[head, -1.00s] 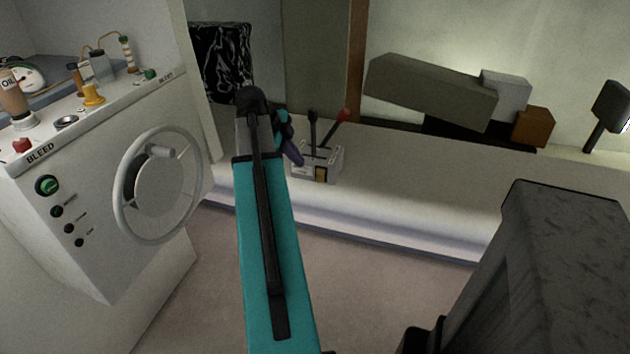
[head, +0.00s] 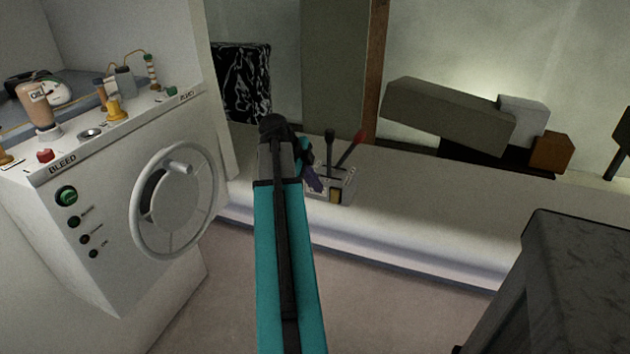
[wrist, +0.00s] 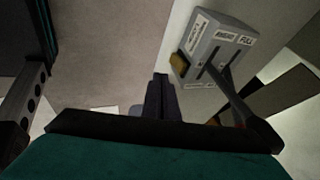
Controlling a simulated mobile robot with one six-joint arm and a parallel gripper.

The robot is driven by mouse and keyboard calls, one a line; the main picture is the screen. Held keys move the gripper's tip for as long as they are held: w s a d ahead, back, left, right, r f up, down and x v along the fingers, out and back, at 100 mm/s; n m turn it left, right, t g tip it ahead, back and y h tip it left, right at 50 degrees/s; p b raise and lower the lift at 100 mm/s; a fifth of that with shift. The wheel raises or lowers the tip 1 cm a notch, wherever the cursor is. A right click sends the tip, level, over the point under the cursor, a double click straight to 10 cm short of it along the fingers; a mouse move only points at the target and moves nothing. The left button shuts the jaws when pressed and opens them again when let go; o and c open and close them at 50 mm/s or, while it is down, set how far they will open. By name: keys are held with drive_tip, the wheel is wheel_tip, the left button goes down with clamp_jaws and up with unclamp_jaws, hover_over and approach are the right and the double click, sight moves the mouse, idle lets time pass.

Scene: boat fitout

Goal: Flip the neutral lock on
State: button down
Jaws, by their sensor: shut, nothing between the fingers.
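A small grey control box (head: 344,188) stands on the white ledge, with a black lever (head: 330,146) and a red-knobbed lever (head: 353,148) rising from its top. A yellow piece (head: 335,196), which may be the neutral lock, sits on its front. In the wrist view the box (wrist: 212,50) shows printed labels, one reading FULL, and the yellow piece (wrist: 179,63) is on its left end. My gripper (head: 313,183) is shut and empty, just left of the box in the head view. In the wrist view my gripper (wrist: 161,80) points up beside the yellow piece, apparently apart from it.
A white console (head: 110,230) with a handwheel (head: 178,200) stands at the left. The white ledge (head: 430,215) is clear right of the box. Grey blocks (head: 450,120) and a brown block (head: 551,153) lie behind it. A dark cabinet (head: 570,280) stands at lower right.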

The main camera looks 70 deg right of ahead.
sight(335, 198)
drive_tip(key=shift+s+d+f+p, duration=0.15)
drive_tip(key=shift+s+d+f, duration=0.2)
drive_tip(key=shift+d+f, duration=0.9)
drive_tip(key=shift+s+d+f+p, duration=0.25)
drive_tip(key=shift+d+f, duration=0.6)
drive_tip(key=shift+f, duration=0.65)
drive_tip(key=shift+s+d+f+p, duration=0.1)
drive_tip(key=shift+s+d+f, duration=0.3)
drive_tip(key=shift+d+f, duration=0.85)
drive_tip(key=shift+a+f, duration=0.2)
drive_tip(key=shift+f, duration=0.05)
drive_tip(key=shift+d+f+h+b, duration=0.1)
drive_tip(key=shift+f+h+b, duration=0.25)
drive_tip(key=shift+b, duration=0.85)
drive_tip(key=shift+d+r+p, duration=0.1)
drive_tip(key=shift+r+p, duration=0.2)
drive_tip(key=shift+r, duration=0.2)
drive_tip(key=shift+r+p, duration=0.3)
drive_tip(key=shift+r, duration=0.3)
